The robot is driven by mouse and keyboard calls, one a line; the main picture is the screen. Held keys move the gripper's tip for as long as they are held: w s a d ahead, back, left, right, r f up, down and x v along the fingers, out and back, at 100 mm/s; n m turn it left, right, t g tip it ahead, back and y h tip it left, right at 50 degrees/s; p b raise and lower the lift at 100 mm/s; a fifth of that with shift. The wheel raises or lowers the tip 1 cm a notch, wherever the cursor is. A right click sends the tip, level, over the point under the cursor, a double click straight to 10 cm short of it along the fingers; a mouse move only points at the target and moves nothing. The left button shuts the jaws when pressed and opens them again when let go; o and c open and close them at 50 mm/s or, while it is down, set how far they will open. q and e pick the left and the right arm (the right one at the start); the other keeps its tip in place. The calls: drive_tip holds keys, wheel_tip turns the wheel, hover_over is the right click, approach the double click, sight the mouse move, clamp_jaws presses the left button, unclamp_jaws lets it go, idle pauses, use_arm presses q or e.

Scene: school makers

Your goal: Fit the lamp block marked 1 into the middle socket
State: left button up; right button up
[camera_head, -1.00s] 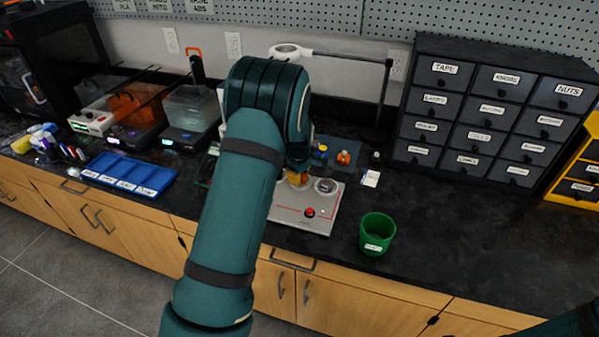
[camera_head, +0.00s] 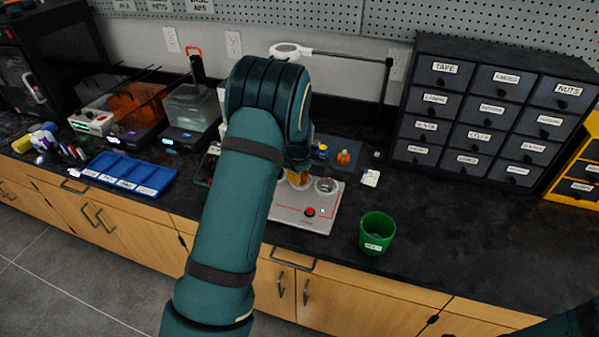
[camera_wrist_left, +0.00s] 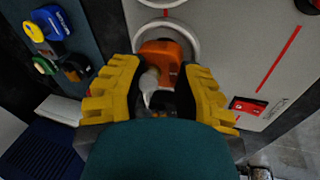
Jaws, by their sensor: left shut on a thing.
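My left gripper (camera_wrist_left: 158,88) has its yellow fingers shut on an orange lamp block (camera_wrist_left: 160,55) with a pale bulb. No number shows on it. The block overlaps a pale socket ring (camera_wrist_left: 192,38) on the grey board (camera_wrist_left: 235,50); I cannot tell whether it is seated or just above. Another ring (camera_wrist_left: 178,2) is cut by the top edge of the wrist view. In the head view the board (camera_head: 290,217) shows a right-hand socket (camera_head: 326,185), with the held block (camera_head: 298,180) left of it. My arm hides the left part. My right gripper is out of view.
Several loose blocks lie on a dark mat behind the board, including a blue one (camera_wrist_left: 52,20) and an orange one (camera_head: 343,157). A green cup (camera_head: 376,233) stands right of the board. A blue tray (camera_head: 130,175) lies left. A black drawer cabinet (camera_head: 480,110) stands back right.

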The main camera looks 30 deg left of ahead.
use_arm(q)
drive_tip(key=shift+f+b, duration=0.3)
drive_tip(key=shift+f, duration=0.25)
drive_tip(key=o, duration=0.7)
drive_tip(key=shift+r, duration=0.1)
drive_tip(key=p+v, duration=0.2)
drive_tip(key=v, duration=0.1)
drive_tip(key=shift+p, duration=0.3)
drive_tip(key=p+v, duration=0.2)
drive_tip(key=v, duration=0.1)
drive_tip(key=p+v, duration=0.4)
drive_tip(key=v, duration=0.1)
drive_tip(key=shift+p, duration=0.35)
